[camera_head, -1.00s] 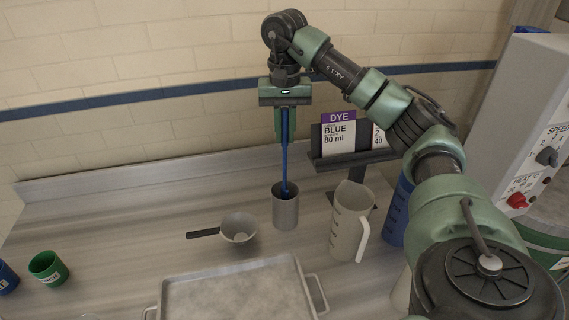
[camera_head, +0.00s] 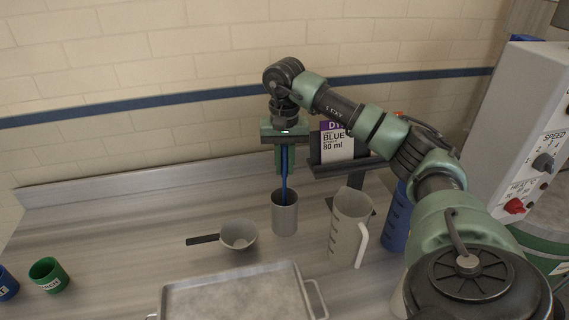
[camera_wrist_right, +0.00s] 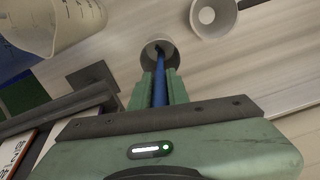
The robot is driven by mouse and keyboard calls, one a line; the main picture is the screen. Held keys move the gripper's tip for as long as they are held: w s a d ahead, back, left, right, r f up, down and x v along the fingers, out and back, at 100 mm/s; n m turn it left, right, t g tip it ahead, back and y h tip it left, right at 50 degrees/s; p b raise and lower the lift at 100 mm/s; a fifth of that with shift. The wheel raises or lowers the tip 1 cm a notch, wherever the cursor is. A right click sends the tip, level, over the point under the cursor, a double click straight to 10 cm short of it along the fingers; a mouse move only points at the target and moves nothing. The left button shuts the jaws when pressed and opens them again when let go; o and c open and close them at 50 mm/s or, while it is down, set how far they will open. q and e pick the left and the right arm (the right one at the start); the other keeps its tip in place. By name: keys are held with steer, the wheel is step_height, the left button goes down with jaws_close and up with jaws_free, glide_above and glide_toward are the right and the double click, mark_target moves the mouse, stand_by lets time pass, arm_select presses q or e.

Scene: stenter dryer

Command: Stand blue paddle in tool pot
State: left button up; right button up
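The blue paddle (camera_head: 284,182) hangs nearly upright, with its lower end inside the grey tool pot (camera_head: 285,216); that end is hidden by the pot wall. My right gripper (camera_head: 285,168) is above the pot, with its fingers on both sides of the paddle's shaft, shut on it. In the right wrist view, the paddle (camera_wrist_right: 160,88) runs between the green fingers (camera_wrist_right: 161,92) into the round mouth of the pot (camera_wrist_right: 147,62). I cannot see whether the paddle touches the pot's bottom. My left gripper is not in view.
A dark-handled ladle (camera_head: 238,236) lies left of the pot. A clear measuring jug (camera_head: 348,228) and a blue jug (camera_head: 396,222) stand to the right. A dye card (camera_head: 337,143) on a stand is behind. A metal tray (camera_head: 232,297) lies in front; a green cup (camera_head: 48,275) is far left.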

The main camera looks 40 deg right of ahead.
steer(key=o, duration=0.4)
steer(key=shift+c, duration=0.2)
steer(key=shift+r, duration=0.4)
step_height(320, 180, up, 5)
steer(key=shift+b, duration=0.7)
step_height(320, 180, up, 6)
steer(key=shift+r+p, duration=0.25)
steer(key=shift+p, duration=0.75)
